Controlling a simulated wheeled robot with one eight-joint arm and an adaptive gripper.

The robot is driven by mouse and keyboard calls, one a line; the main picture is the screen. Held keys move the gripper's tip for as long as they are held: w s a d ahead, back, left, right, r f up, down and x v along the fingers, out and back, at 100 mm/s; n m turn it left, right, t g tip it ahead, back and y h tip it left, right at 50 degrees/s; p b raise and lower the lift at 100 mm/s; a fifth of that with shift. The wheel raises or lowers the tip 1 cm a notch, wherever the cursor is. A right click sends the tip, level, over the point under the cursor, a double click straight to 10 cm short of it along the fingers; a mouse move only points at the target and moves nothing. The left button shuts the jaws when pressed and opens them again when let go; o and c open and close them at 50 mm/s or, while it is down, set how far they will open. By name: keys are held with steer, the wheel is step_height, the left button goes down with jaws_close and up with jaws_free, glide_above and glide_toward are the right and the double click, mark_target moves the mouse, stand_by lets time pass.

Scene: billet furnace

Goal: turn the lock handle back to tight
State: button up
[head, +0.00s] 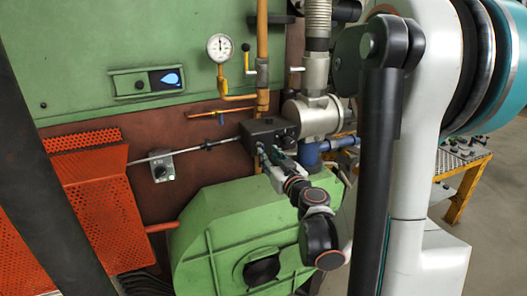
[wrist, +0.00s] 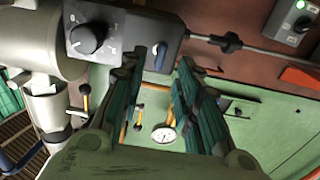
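The dark control box (head: 262,131) sits in front of the silver pipe body, above the green housing. In the wrist view the box (wrist: 125,30) shows a round black knob with a dial on its left part. A small oblong blue-grey handle (wrist: 160,56), which looks like the lock handle, is on its right part. My gripper (wrist: 158,66) is open, with one finger on each side of the handle and a gap to both. In the head view my gripper (head: 268,152) is close to the box's front; the handle cannot be made out there.
A thin rod (head: 205,147) runs left from the box past a small switch box (head: 160,171). The green housing (head: 235,225) lies below my gripper. A pressure gauge (head: 220,48) and yellow pipes stand above. An orange perforated guard (head: 85,205) is at left.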

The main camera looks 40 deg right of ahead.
steer(key=x, duration=0.5)
jaws_close()
